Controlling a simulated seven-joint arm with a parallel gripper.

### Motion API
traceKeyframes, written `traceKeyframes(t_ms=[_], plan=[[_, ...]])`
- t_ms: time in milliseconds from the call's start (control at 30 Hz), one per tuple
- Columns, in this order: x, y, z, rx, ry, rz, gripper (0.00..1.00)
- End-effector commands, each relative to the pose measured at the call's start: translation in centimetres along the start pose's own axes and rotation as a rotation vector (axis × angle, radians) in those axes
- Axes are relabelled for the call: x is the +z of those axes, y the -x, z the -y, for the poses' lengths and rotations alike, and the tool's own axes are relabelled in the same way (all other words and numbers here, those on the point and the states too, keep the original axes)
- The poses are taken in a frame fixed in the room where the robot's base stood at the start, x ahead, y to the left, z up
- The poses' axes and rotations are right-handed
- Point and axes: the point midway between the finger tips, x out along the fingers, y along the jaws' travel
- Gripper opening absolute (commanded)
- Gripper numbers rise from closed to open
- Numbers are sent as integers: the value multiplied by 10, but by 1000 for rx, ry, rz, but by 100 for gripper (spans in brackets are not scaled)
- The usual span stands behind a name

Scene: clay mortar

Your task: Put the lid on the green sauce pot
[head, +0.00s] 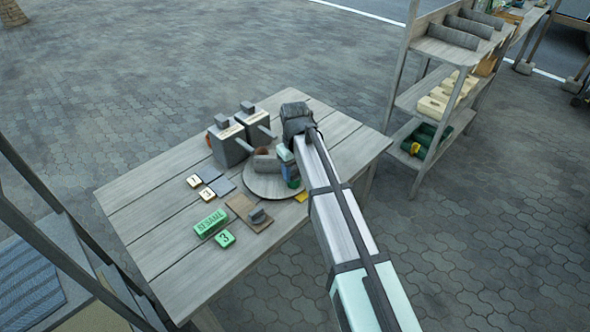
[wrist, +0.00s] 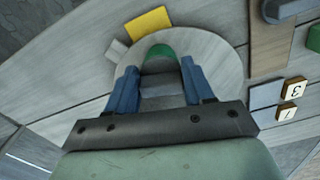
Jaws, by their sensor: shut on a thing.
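My gripper (head: 289,176) is low over the round board (head: 262,189), and its blue fingers show in the wrist view (wrist: 155,90). They are shut on a grey piece (wrist: 163,85); I cannot tell whether it is a lid. A green rounded thing (wrist: 159,51), perhaps the green sauce pot, shows just beyond the grey piece in the wrist view. In the head view a green patch (head: 294,184) shows by the fingers, mostly hidden. A dark grey knobbed piece (head: 258,215) lies on a brown board, apart from my gripper.
Two grey boxes with handles (head: 228,143) stand behind the round board. A grey cylinder (head: 267,163) is beside my gripper. The brown board (head: 240,205), green blocks (head: 210,222), small numbered tiles (head: 207,194) and a yellow piece (wrist: 148,22) lie around. The table's left part is clear.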

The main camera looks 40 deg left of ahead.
Motion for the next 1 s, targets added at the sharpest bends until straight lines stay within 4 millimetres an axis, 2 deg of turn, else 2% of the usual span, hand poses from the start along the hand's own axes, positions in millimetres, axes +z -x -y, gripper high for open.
traceKeyframes(t_ms=[367,400,667,833,1000], plan=[[0,-1,0,0,0,0,24],[0,-1,0,0,0,0,56],[0,-1,0,0,0,0,81],[0,-1,0,0,0,0,82],[0,-1,0,0,0,0,97]])
